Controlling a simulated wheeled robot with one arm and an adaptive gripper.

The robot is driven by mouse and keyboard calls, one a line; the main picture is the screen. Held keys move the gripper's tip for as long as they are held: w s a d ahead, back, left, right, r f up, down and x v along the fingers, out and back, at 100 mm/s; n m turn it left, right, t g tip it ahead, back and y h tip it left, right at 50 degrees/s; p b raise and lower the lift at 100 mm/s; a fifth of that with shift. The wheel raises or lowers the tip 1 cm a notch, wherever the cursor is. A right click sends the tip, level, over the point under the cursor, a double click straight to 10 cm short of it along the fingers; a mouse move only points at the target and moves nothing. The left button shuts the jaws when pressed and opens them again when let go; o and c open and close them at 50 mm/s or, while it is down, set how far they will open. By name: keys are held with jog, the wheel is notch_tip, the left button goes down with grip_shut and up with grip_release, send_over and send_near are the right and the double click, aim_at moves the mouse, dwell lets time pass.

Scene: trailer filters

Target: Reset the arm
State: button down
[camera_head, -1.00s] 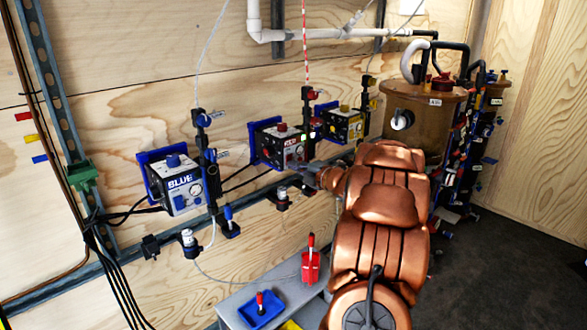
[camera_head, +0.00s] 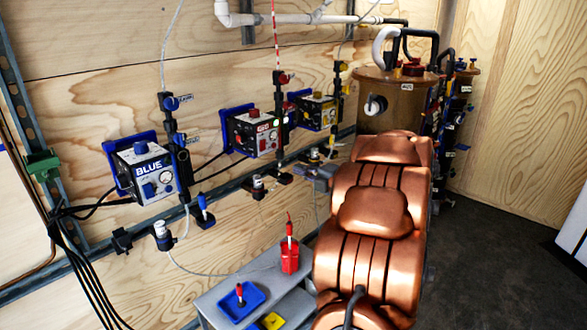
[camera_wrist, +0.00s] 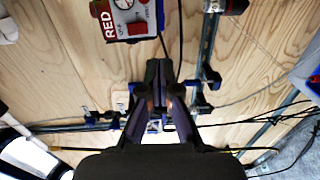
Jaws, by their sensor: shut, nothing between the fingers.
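My copper-coloured arm fills the right centre of the head view. My gripper (camera_wrist: 160,84) shows in the wrist view with its dark fingers together and nothing between them. In the wrist view, the red-labelled pump box (camera_wrist: 124,18) lies beyond the fingertips, up and to the left. I cannot see any contact between the gripper and the equipment.
Blue (camera_head: 145,172), red (camera_head: 254,132) and yellow (camera_head: 318,112) boxes are mounted along the plywood wall. A grey bench (camera_head: 225,292) carries a blue tray (camera_head: 240,304) and a red holder (camera_head: 290,256). A brown tank (camera_head: 398,100) stands behind my arm. Dark floor (camera_head: 490,250) is open at the right.

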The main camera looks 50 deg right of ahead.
jog(key=shift+s, duration=0.35)
jog(key=shift+w, duration=0.1)
dwell(0.4)
jog(key=w+a+r+m+g+h+p, duration=0.2)
jog(key=w+r+m+g+h, duration=0.2)
jog(key=w+m+h, duration=0.25)
jog(key=s+a+f+m+g+p, duration=0.1)
jog(key=s+a+m+g, duration=0.15)
jog(key=a, duration=0.25)
jog(key=s+a+m+g+p, duration=0.1)
jog(key=s+a+m+g, duration=0.1)
jog(key=a+m, duration=0.2)
jog(key=s+a+f+m+g+y+p, duration=0.1)
jog(key=s+a+f+g+y, duration=0.1)
jog(key=s+a, duration=0.7)
jog(key=s+a+f+m+g+y+p, duration=0.1)
jog(key=s+a+f+m+g+y, duration=0.1)
jog(key=s+a+g, duration=0.3)
jog(key=s+a+f+m+g+y+p, duration=0.1)
jog(key=s+a+f+g+y, duration=0.1)
jog(key=s+a, duration=1.1)
jog(key=a+g+y, duration=0.1)
jog(key=a, duration=0.5)
jog(key=shift+s+a+m, duration=0.25)
jog(key=shift+s+m, duration=0.05)
